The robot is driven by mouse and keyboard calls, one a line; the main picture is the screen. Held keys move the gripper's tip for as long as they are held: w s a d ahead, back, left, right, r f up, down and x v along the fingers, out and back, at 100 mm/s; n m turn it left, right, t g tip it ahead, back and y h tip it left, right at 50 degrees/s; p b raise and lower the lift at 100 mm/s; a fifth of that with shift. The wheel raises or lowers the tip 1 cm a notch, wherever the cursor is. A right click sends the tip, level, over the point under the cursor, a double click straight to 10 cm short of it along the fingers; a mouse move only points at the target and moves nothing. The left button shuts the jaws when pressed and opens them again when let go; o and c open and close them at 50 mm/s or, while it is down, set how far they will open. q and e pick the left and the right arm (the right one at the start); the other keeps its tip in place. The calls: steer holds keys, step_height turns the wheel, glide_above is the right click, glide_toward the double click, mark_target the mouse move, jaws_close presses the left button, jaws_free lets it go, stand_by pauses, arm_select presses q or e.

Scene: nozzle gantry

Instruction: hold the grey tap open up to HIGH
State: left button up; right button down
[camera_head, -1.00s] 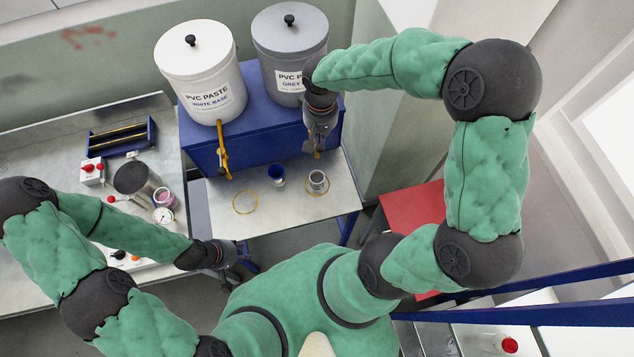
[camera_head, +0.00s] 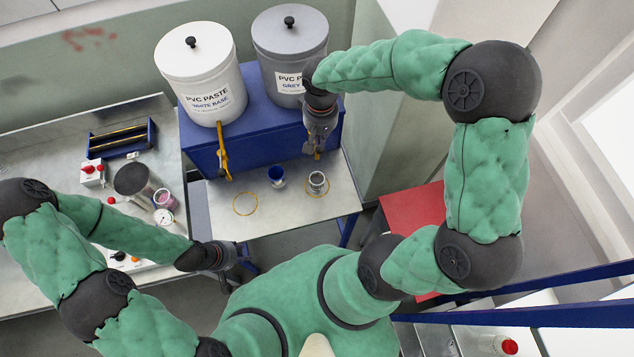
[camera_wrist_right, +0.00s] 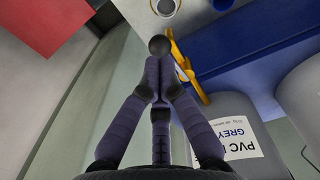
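The grey tap (camera_wrist_right: 187,66) is yellow and sits on the blue stand below the grey PVC paste bucket (camera_head: 290,45). My right gripper (camera_wrist_right: 160,72) is at this tap, its fingers drawn together beside the yellow lever. A dark round end shows at its tips; I cannot tell whether the lever is gripped. In the head view my right gripper (camera_head: 318,150) hides most of the tap. A metal can (camera_head: 317,183) stands below it and shows partly in the wrist view (camera_wrist_right: 166,6). My left gripper (camera_head: 222,255) is away at the lower left, fingers unclear. No HIGH mark is readable.
The white base bucket (camera_head: 197,75) and its yellow tap (camera_head: 223,155) are to the left. A blue cup (camera_head: 276,176) and a yellow ring (camera_head: 245,204) are on the low table (camera_head: 285,215). A cluttered bench (camera_head: 50,170) is at the left, a red surface (camera_head: 412,220) at the right.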

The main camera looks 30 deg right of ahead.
mark_target(320, 147)
steer(key=shift+f, duration=0.1)
stand_by(0.3)
steer(key=shift+f+b, duration=1.7)
steer(key=shift+f, duration=0.25)
steer(key=shift+r, duration=0.25)
steer(key=shift+r+p, duration=1.4)
steer(key=shift+r, duration=0.45)
steer(key=shift+r+p, duration=1.75)
steer(key=shift+r, duration=0.8)
steer(key=shift+f, duration=0.1)
